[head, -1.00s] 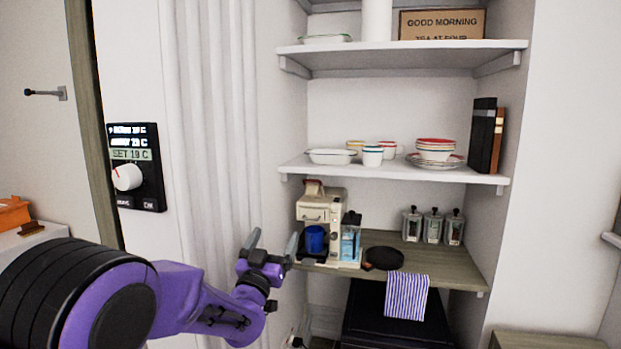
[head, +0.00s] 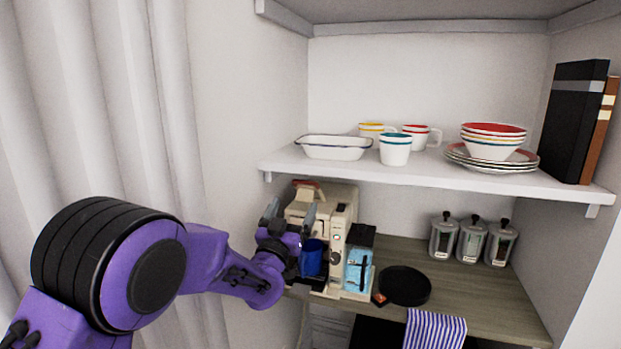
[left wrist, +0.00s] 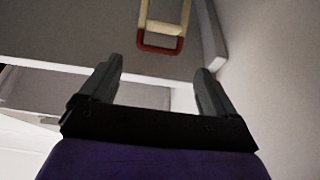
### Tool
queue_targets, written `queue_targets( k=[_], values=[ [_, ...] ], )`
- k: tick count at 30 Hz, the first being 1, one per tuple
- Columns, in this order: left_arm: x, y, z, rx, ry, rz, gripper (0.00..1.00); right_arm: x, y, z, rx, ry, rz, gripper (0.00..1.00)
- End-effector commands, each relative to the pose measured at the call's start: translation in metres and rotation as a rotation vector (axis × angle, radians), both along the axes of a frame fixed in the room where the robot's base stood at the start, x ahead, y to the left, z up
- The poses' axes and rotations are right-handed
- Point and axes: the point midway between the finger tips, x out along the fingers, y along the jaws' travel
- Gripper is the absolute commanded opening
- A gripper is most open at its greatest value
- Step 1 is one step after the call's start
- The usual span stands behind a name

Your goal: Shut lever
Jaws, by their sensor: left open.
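A cream coffee machine (head: 340,262) stands on the wooden counter, with a blue cup (head: 312,258) in its front bay. Its lever (head: 306,183), with a red grip, is at the top of the machine. In the left wrist view, a cream loop with a red end (left wrist: 160,42), which looks like this lever, is ahead of the fingers, apart from them. My left gripper (head: 290,213) is open and empty in front of the machine's upper left, below the red grip. It partly hides the machine's front. My right gripper is not in view.
A blue-filled water tank (head: 358,268) sits at the machine's right. A black round plate (head: 405,286), a striped cloth (head: 435,330) and three glass canisters (head: 472,240) are farther right. The white shelf (head: 560,190) with crockery overhangs the counter. A curtain (head: 90,110) hangs at left.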

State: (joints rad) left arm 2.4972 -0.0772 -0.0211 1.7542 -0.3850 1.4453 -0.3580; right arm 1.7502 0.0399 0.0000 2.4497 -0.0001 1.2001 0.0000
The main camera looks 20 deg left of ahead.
Motion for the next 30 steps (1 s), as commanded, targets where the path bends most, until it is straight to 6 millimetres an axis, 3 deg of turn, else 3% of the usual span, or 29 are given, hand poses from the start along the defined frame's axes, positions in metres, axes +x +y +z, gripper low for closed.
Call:
queue_targets(
  k=[13, 18, 26, 30],
  values=[
    [0.081, -0.006, 0.036, -0.002, -0.001, -0.005, 0.9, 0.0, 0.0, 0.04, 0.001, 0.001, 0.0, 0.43],
    [0.094, -0.007, 0.039, -0.002, -0.001, -0.005, 0.9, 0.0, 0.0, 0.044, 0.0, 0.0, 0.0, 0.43],
    [0.095, -0.007, 0.038, -0.001, 0.0, -0.005, 0.9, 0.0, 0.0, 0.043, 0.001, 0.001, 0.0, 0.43],
    [0.095, -0.007, 0.038, -0.001, 0.0, -0.005, 0.44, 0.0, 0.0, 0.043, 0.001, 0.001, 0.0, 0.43]
  ],
)
